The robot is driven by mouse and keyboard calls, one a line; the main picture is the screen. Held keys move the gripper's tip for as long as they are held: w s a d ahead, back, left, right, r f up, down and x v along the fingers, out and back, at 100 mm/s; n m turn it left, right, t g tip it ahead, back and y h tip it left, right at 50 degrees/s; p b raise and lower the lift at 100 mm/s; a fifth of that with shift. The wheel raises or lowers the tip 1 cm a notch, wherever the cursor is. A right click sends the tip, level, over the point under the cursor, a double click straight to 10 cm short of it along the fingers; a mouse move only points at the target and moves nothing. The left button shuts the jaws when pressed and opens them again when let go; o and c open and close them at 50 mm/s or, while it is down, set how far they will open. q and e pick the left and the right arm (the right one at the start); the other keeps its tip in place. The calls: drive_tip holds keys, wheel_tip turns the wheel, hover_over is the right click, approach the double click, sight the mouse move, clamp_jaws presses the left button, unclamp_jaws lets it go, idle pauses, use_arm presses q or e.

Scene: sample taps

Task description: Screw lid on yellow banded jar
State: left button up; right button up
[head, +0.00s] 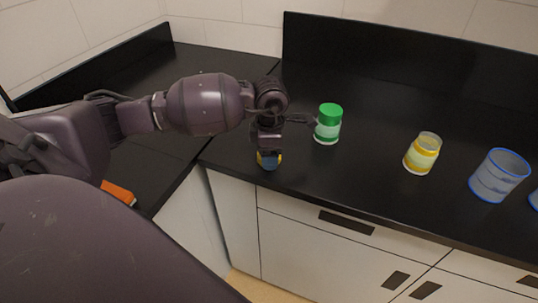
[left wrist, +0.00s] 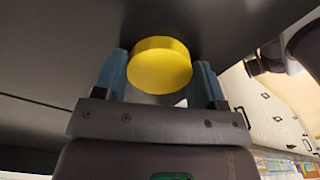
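The yellow lid (left wrist: 158,66) sits between the blue fingers of my left gripper (left wrist: 160,78), with a finger against each side. In the head view a little yellow of the lid (head: 280,158) shows at my left gripper (head: 268,161), which points down by the counter's front edge. Whether the lid touches the counter is hard to tell. The yellow banded jar (head: 422,154) stands upright and open on the counter, well to the right of my left gripper. My right gripper is not in view.
A green-lidded jar (head: 328,124) stands close to the right of my left wrist. A blue-rimmed open container (head: 497,176) stands right of the yellow banded jar, with another blue-edged thing at the picture's edge. The black counter (head: 375,115) between the green and yellow jars is clear.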

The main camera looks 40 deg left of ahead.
use_arm(q)
drive_tip(key=shift+c, duration=0.8)
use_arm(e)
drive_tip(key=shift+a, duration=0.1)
use_arm(q)
drive_tip(key=shift+r, duration=0.1)
drive_tip(key=shift+r, duration=0.3)
wheel_tip(320, 180, up, 19)
drive_tip(key=p, duration=0.1)
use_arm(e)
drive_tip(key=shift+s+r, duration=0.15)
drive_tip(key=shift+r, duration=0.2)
use_arm(q)
drive_tip(key=shift+r, duration=0.1)
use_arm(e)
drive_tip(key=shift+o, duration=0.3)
